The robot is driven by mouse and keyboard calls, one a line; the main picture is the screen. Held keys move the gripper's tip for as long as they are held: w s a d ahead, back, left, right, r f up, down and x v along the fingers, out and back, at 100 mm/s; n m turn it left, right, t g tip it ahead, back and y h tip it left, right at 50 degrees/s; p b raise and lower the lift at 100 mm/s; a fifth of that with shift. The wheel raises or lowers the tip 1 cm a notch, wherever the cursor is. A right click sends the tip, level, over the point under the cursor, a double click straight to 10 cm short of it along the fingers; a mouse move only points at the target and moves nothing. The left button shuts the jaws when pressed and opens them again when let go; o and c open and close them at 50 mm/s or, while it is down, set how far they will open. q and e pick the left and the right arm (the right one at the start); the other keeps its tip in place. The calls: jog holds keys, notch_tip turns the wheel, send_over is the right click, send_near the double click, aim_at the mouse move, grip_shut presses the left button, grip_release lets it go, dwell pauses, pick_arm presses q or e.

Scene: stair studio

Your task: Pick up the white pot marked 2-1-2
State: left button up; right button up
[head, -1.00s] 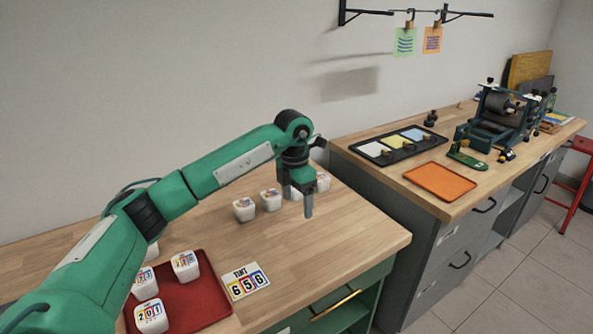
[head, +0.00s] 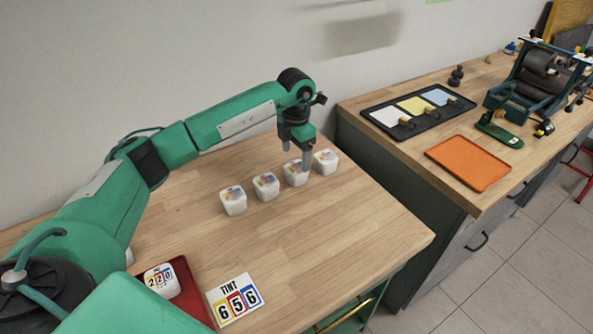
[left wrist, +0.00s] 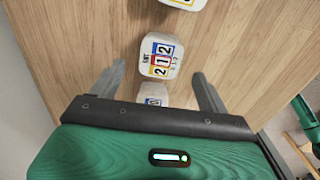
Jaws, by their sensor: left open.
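The white pot marked 2-1-2 (left wrist: 161,57) has a coloured label on top and stands on the wooden bench in the left wrist view. My left gripper (left wrist: 157,72) is open, with one finger on each side of that pot in the picture; contact cannot be told. In the head view my left gripper (head: 306,166) points down at a row of white pots, its finger partly in front of one pot (head: 292,174). Labels in that row are too small to read there. My right gripper is out of view.
Other pots in the row include a left one (head: 233,202) and a right one (head: 326,160). A red tray (head: 192,295) holds a pot marked 2-2-0 (head: 161,281). The bench front is clear.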

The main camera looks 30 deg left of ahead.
aim_at(296, 167)
pick_arm(q)
jog(key=shift+f, duration=1.25)
notch_tip(296, 167, down, 4)
jog(key=shift+f+p, duration=0.15)
jog(key=shift+p, duration=0.6)
jog(key=c, duration=1)
jog(key=shift+c, duration=0.5)
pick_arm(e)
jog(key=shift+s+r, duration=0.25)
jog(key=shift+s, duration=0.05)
